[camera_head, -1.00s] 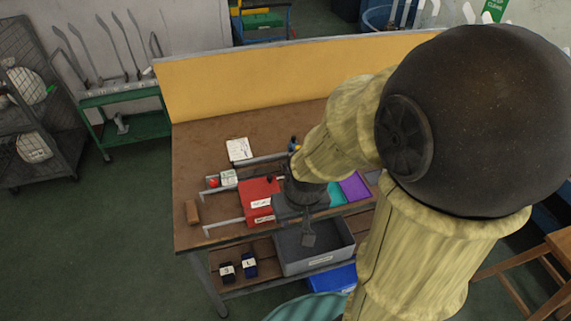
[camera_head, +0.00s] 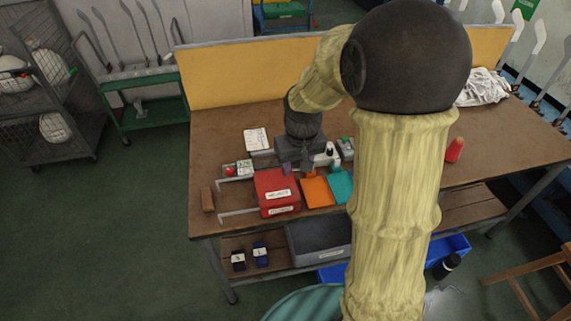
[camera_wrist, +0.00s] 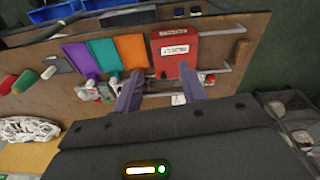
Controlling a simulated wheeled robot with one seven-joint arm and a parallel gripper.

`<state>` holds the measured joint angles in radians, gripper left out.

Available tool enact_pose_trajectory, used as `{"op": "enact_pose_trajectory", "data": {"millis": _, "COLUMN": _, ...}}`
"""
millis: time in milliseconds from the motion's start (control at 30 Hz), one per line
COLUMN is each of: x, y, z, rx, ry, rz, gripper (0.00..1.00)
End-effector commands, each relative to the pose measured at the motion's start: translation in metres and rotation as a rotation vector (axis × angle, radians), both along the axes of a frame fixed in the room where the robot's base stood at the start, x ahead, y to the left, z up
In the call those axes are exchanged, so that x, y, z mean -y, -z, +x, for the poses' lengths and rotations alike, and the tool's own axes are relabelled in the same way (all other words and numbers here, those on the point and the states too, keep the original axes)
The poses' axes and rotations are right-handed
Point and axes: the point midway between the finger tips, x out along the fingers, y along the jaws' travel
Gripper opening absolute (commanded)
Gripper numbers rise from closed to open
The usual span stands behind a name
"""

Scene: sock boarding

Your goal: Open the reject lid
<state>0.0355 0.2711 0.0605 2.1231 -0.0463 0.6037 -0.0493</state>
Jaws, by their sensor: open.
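The red reject box (camera_head: 268,184) stands on the workbench with its lid down and a white label on the lid's front part. A second label shows on its front face. In the wrist view the red lid (camera_wrist: 170,64) lies just beyond my fingertips. My gripper (camera_head: 298,169) is at the back right of the box, pointing down. In the wrist view my gripper (camera_wrist: 158,86) is open and empty. One finger overlaps the lid's rear edge in that picture; I cannot tell whether they touch.
Orange (camera_head: 317,191) and teal (camera_head: 340,186) trays sit right of the box. A metal rail (camera_head: 238,216) and a brown block (camera_head: 207,199) lie to its left. A grey bin (camera_head: 318,243) is on the shelf below. The bench's left end is mostly clear.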

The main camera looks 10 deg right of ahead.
Motion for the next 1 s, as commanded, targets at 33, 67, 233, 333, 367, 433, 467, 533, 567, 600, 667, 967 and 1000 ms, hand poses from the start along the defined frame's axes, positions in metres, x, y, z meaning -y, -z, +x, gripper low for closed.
{"op": "enact_pose_trajectory", "data": {"millis": 33, "x": 0.0, "y": -0.001, "z": 0.021, "rx": -0.013, "ry": -0.013, "rz": -0.001, "gripper": 0.41}}
{"op": "enact_pose_trajectory", "data": {"millis": 67, "x": 0.0, "y": -0.001, "z": 0.031, "rx": -0.022, "ry": -0.022, "rz": -0.004, "gripper": 0.41}}
{"op": "enact_pose_trajectory", "data": {"millis": 233, "x": -0.001, "y": 0.0, "z": 0.087, "rx": -0.07, "ry": -0.064, "rz": -0.007, "gripper": 0.41}}
{"op": "enact_pose_trajectory", "data": {"millis": 333, "x": 0.0, "y": 0.003, "z": 0.118, "rx": -0.095, "ry": -0.086, "rz": -0.007, "gripper": 0.41}}
{"op": "enact_pose_trajectory", "data": {"millis": 367, "x": 0.001, "y": 0.004, "z": 0.126, "rx": -0.103, "ry": -0.092, "rz": -0.006, "gripper": 0.41}}
{"op": "enact_pose_trajectory", "data": {"millis": 433, "x": 0.002, "y": 0.007, "z": 0.142, "rx": -0.12, "ry": -0.102, "rz": -0.004, "gripper": 0.41}}
{"op": "enact_pose_trajectory", "data": {"millis": 467, "x": 0.003, "y": 0.008, "z": 0.148, "rx": -0.125, "ry": -0.105, "rz": -0.003, "gripper": 0.41}}
{"op": "enact_pose_trajectory", "data": {"millis": 533, "x": 0.004, "y": 0.01, "z": 0.159, "rx": -0.136, "ry": -0.112, "rz": -0.003, "gripper": 0.41}}
{"op": "enact_pose_trajectory", "data": {"millis": 567, "x": 0.005, "y": 0.011, "z": 0.162, "rx": -0.139, "ry": -0.114, "rz": -0.002, "gripper": 0.41}}
{"op": "enact_pose_trajectory", "data": {"millis": 600, "x": 0.006, "y": 0.011, "z": 0.166, "rx": -0.142, "ry": -0.116, "rz": -0.002, "gripper": 0.41}}
{"op": "enact_pose_trajectory", "data": {"millis": 667, "x": 0.006, "y": 0.012, "z": 0.168, "rx": -0.146, "ry": -0.117, "rz": -0.001, "gripper": 0.41}}
{"op": "enact_pose_trajectory", "data": {"millis": 967, "x": 0.006, "y": 0.012, "z": 0.169, "rx": -0.146, "ry": -0.118, "rz": -0.002, "gripper": 0.41}}
{"op": "enact_pose_trajectory", "data": {"millis": 1000, "x": 0.006, "y": 0.012, "z": 0.169, "rx": -0.146, "ry": -0.118, "rz": -0.002, "gripper": 0.41}}
